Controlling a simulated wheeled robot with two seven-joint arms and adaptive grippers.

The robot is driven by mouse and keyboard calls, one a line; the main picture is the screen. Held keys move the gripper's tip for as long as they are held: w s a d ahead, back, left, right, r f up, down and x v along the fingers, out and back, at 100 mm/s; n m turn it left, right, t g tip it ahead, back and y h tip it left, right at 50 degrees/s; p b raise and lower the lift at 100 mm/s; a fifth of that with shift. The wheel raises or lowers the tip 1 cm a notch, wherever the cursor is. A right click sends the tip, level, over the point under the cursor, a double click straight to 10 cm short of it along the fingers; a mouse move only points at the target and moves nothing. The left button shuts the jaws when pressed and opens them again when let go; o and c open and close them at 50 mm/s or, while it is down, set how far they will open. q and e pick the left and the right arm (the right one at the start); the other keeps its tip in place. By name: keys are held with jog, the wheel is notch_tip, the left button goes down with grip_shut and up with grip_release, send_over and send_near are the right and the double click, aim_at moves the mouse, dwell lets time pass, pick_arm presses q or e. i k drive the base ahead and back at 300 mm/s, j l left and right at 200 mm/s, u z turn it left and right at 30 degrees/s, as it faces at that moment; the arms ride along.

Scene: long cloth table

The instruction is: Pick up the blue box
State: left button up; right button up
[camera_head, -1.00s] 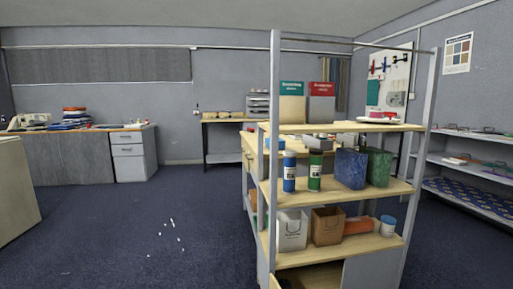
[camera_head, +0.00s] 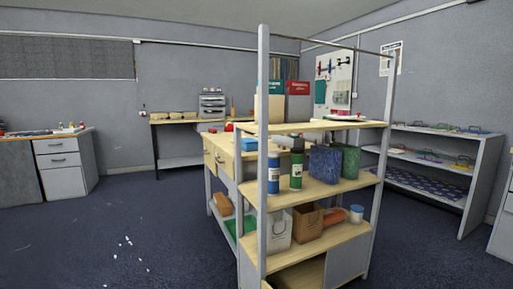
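A blue box (camera_head: 325,164) with a speckled surface stands upright on the middle shelf of a wooden rack (camera_head: 345,187). A green speckled box (camera_head: 349,160) stands close behind it on its right. A green cylinder (camera_head: 296,170) and a blue cylinder (camera_head: 273,173) stand to its left on the same shelf. Neither of my grippers shows in the head view, so their state is hidden.
The rack's front post (camera_head: 262,150) rises left of the shelf items. The lower shelf holds a white bag (camera_head: 279,231), a brown bag (camera_head: 307,221) and a white-blue tub (camera_head: 356,214). A workbench (camera_head: 227,150) stands behind. Floor at left is open, with small white scraps (camera_head: 126,241).

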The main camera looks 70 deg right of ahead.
aim_at(252, 146)
jog(key=i+l+z, duration=0.1)
jog(key=i+z, duration=0.9)
jog(key=i+j+z, duration=0.1)
jog(key=i+z, duration=0.15)
jog(key=i, duration=0.25)
jog(key=i+z, duration=0.4)
jog(key=i+j+z, duration=0.15)
jog(key=z, duration=0.25)
jog(key=i+j+z, duration=0.1)
jog(key=z, duration=0.3)
jog(key=i+j+z, duration=0.2)
jog(key=z, duration=0.2)
jog(key=i+j, duration=0.05)
jog(key=i, duration=0.05)
